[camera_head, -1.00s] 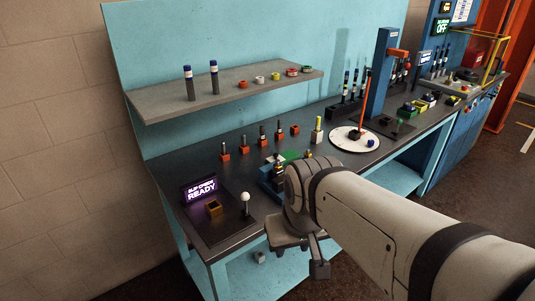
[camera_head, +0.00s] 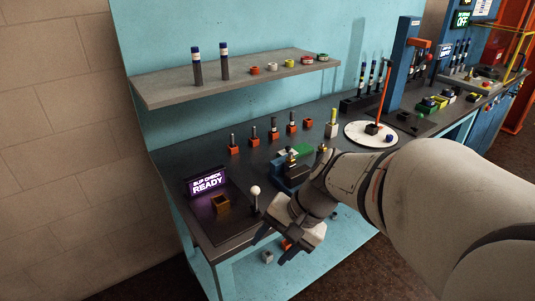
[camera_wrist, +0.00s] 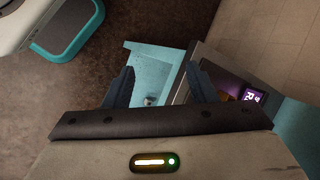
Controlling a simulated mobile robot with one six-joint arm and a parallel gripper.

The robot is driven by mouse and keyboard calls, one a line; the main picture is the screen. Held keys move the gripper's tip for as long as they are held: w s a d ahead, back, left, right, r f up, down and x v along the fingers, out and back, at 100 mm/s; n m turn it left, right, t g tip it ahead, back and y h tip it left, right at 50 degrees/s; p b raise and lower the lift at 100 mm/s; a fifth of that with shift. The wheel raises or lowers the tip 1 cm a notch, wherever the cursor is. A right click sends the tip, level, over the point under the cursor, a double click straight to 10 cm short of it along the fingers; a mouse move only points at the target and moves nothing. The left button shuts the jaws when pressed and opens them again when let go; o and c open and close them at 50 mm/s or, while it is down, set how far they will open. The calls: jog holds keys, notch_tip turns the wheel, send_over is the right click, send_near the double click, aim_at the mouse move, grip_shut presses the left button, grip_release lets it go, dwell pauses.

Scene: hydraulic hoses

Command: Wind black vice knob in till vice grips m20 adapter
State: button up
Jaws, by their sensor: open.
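The blue vice (camera_head: 292,177) stands at the front edge of the dark bench, left of my forearm. A small brass-coloured fitting (camera_head: 291,158), perhaps the M20 adapter, sits upright at its top; whether the jaws touch it cannot be told. The black vice knob cannot be made out and may be hidden behind my wrist. My gripper (camera_head: 275,246) is open and empty, in front of and below the bench edge, left of the vice and apart from it. In the wrist view both fingers of my gripper (camera_wrist: 160,80) are spread, with the lower shelf beyond them.
Several orange holders with pegs line the back. A grey piece (camera_head: 268,257) lies on the pale blue lower shelf (camera_head: 240,274). Floor in front is clear.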

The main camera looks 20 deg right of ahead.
jog(key=w+d+f+m+t+y+b, duration=0.3)
jog(key=w+d+f+m+t+b, duration=0.1)
jog(key=w+m, duration=0.2)
jog(key=w+d+f+m+t+y+b, duration=0.2)
jog(key=w+d+f+m+t+b, duration=0.15)
jog(key=w+m, duration=0.25)
jog(key=w+d+f+m+t+h+b, duration=0.1)
jog(key=w+d+m+t+h+b, duration=0.1)
jog(key=d+m+t, duration=0.4)
jog(key=w+d+f+m+t+h+b, duration=0.1)
jog(key=w+d+m+t+h+b, duration=0.2)
jog(key=d, duration=0.5)
jog(key=shift+m+g+y, duration=0.3)
jog(key=shift+m+g, duration=0.1)
jog(key=shift+g, duration=0.05)
jog(key=p+x, duration=0.1)
jog(key=x, duration=0.5)
jog(key=shift+w+a+f, duration=0.1)
jog(key=shift+w+f, duration=0.05)
jog(key=shift+w, duration=0.25)
jog(key=c, duration=0.7)
jog(key=shift+p, duration=0.3)
